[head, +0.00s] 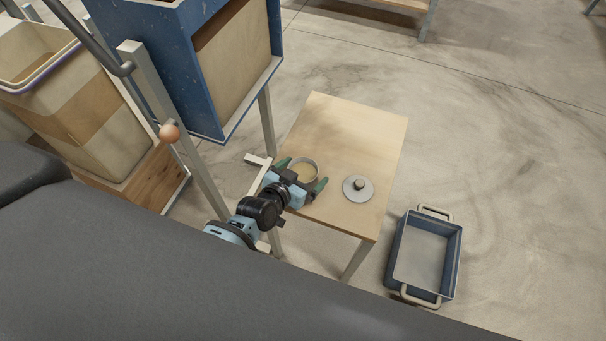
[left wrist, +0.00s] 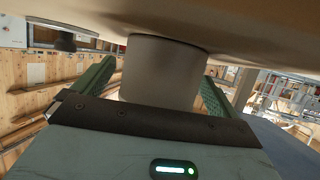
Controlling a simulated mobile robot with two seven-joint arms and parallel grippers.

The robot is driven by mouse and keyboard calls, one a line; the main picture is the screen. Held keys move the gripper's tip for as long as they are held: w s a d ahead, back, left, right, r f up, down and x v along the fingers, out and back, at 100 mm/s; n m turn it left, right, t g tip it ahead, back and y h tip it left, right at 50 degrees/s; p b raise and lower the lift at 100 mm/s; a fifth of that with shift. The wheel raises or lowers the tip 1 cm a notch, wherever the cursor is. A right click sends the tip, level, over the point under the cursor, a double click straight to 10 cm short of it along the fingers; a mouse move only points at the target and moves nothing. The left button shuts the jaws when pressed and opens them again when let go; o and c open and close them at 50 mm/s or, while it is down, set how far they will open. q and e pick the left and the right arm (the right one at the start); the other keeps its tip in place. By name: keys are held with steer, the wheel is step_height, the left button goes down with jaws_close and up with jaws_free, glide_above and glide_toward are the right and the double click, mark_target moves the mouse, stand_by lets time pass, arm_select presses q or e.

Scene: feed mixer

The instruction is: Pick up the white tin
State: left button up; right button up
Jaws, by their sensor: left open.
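The white tin (head: 304,168) stands upright and open-topped on the small wooden table (head: 345,135), with tan contents showing inside. My left gripper (head: 303,186) is open, with one green finger on each side of the tin. In the left wrist view, the tin (left wrist: 165,70) is between the two spread fingers (left wrist: 150,88), with its wall close in front of the palm. I cannot tell whether either finger touches it. The gripper body hides part of the tin's near side in the head view. My right gripper is not in view.
A round grey lid with a dark knob (head: 358,187) lies on the table right of the tin. A blue tray with handles (head: 427,250) is on the floor at the right. The blue mixer box (head: 165,65) and its metal posts stand close at the left.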

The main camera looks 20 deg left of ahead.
mark_target(303, 170)
arm_select(q)
steer(key=shift+c, duration=0.4)
steer(key=c, duration=1.1)
steer(key=shift+o, duration=0.2)
steer(key=shift+r, duration=0.15)
steer(key=shift+r, duration=0.55)
step_height(303, 170, up, 2)
steer(key=shift+r+p, duration=0.1)
steer(key=shift+p, duration=0.35)
steer(key=s+a, duration=0.2)
steer(key=s, duration=0.2)
steer(key=s+a+r, duration=0.1)
steer(key=s+a, duration=0.1)
steer(key=s, duration=0.3)
steer(key=s+a, duration=0.3)
steer(key=s, duration=0.1)
steer(key=shift+s+r, duration=0.15)
steer(key=shift+s+a+r, duration=0.15)
steer(key=shift+s+a, duration=0.05)
steer(key=shift+s, duration=0.2)
